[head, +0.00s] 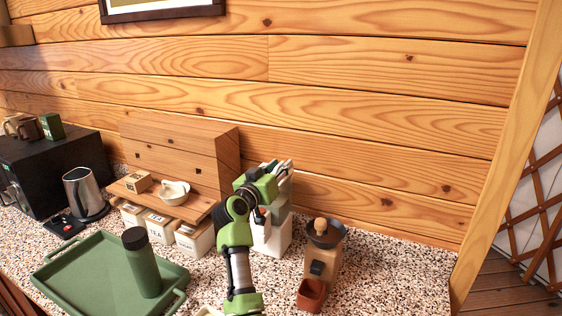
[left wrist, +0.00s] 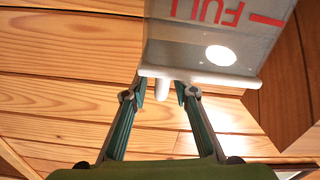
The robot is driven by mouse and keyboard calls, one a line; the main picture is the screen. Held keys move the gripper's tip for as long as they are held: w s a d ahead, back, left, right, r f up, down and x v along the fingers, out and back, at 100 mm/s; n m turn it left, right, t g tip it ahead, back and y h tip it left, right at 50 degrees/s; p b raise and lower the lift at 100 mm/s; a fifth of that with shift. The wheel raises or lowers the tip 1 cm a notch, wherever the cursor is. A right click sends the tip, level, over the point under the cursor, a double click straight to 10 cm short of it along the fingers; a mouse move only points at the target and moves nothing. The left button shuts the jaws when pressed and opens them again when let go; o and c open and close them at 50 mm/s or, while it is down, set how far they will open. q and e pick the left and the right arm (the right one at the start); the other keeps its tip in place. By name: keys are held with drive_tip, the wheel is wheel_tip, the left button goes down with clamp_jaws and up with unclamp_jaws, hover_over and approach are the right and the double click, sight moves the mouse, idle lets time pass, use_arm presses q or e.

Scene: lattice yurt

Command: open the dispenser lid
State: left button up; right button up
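The dispenser (head: 268,238) is a pale, box-like container on the counter, partly hidden behind my left arm in the head view. In the left wrist view the dispenser (left wrist: 195,42) shows upside-down red "FULL" lettering and a round white spot. A pale rim (left wrist: 200,76), which looks like the lid edge, crosses its lower end, with a small tab (left wrist: 163,93) sticking out. My left gripper (head: 282,192) is at the dispenser's top. In the left wrist view its fingers (left wrist: 160,90) are apart, one on each side of the tab. I cannot tell whether they touch it. My right gripper is out of view.
A wooden grinder (head: 323,250) with a terracotta cup (head: 311,295) stands close on the right. A wooden shelf (head: 185,205) with a white bowl (head: 174,191) is to the left. A green tray (head: 95,285) holds a dark green bottle (head: 142,265). Speckled counter (head: 400,280) at the right is clear.

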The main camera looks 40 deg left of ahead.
use_arm(q)
drive_tip(key=shift+w+a, duration=0.25)
drive_tip(key=shift+w, duration=0.35)
clamp_jaws()
drive_tip(key=shift+a, duration=0.15)
